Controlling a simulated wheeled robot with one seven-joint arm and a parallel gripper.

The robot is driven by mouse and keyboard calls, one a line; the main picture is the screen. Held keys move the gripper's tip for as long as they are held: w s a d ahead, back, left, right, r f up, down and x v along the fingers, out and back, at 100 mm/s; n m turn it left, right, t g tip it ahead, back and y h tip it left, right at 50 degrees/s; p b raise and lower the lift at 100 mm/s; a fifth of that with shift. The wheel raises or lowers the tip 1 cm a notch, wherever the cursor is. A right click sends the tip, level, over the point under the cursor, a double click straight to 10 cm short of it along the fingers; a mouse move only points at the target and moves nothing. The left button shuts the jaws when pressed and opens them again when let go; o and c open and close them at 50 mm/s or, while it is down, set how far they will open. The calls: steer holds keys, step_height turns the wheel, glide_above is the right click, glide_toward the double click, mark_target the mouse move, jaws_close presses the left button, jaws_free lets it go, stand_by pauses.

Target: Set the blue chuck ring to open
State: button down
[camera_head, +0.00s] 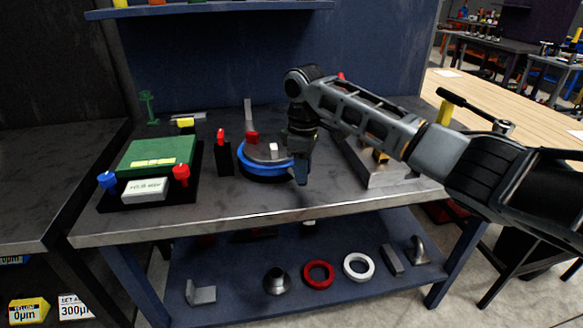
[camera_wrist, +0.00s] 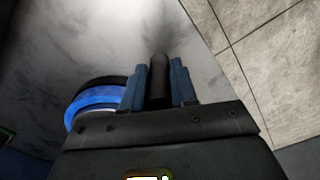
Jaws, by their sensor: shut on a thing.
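The blue chuck ring (camera_head: 262,167) is a low round collar on the workbench, with a grey top carrying a red block (camera_head: 252,137) and a small white block (camera_head: 274,148). My gripper (camera_head: 301,172) is at the ring's right front side, pointing down. In the wrist view the ring (camera_wrist: 95,103) shows at left, partly hidden behind my gripper (camera_wrist: 158,85). Its two fingers are closed on a black rounded handle (camera_wrist: 158,72). The handle's join to the ring is hidden.
A black post with a red top (camera_head: 222,153) stands left of the ring. Further left is a green block (camera_head: 156,155) on a black base with blue and red knobs. A grey metal fixture (camera_head: 385,174) stands right, beneath my arm. The bench's front edge (camera_head: 240,222) is close.

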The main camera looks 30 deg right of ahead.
steer(key=shift+w+d, duration=0.15)
steer(key=shift+d, duration=0.8)
steer(key=c, duration=0.9)
jaws_free()
steer(key=shift+r+b, duration=0.3)
steer(key=shift+r, duration=3.6)
